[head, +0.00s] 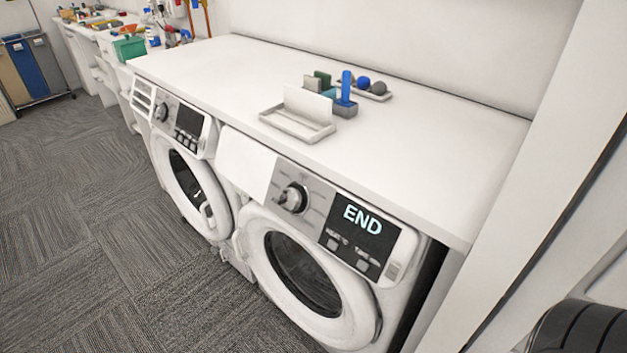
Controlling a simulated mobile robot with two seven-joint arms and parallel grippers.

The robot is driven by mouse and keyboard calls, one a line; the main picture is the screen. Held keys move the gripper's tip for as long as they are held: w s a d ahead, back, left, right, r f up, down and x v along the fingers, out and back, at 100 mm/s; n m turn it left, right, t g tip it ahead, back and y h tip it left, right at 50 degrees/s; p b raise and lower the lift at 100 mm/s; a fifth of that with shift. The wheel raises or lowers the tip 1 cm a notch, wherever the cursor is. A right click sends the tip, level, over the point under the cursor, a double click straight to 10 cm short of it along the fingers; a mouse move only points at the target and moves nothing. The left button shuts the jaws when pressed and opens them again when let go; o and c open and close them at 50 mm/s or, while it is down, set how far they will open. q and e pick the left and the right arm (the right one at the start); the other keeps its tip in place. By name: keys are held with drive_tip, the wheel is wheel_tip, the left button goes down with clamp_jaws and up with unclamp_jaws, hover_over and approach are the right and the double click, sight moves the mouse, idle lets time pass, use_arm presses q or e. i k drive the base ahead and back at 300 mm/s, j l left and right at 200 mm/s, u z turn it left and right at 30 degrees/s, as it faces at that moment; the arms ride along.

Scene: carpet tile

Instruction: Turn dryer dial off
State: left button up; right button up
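Two white front-loading machines stand side by side under a white counter. The nearer machine (232,157) has a silver dial (293,198) on its grey panel and a dark display (359,225) that reads END. Its round door (349,316) looks shut. The farther machine has a similar dial (161,112) and a dark display (189,121) with no readable text. I cannot tell from labels which one is the dryer, and the dials' pointer positions are too small to read. Neither of my grippers is in view.
The counter top (430,150) holds a white tray (298,124), a blue-handled item (346,87) and small dark balls. A green box (129,48) stands on the far bench. Bins (45,66) stand at far left. The grey carpet (75,220) before the machines is clear.

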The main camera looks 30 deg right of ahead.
sight(291, 199)
drive_tip(key=i+j+z, duration=0.15)
drive_tip(key=z, duration=0.2)
drive_tip(key=i+j+z, duration=0.2)
drive_tip(key=z, duration=0.15)
drive_tip(key=i+j+z, duration=0.1)
drive_tip(key=z, duration=0.25)
drive_tip(key=j, duration=0.1)
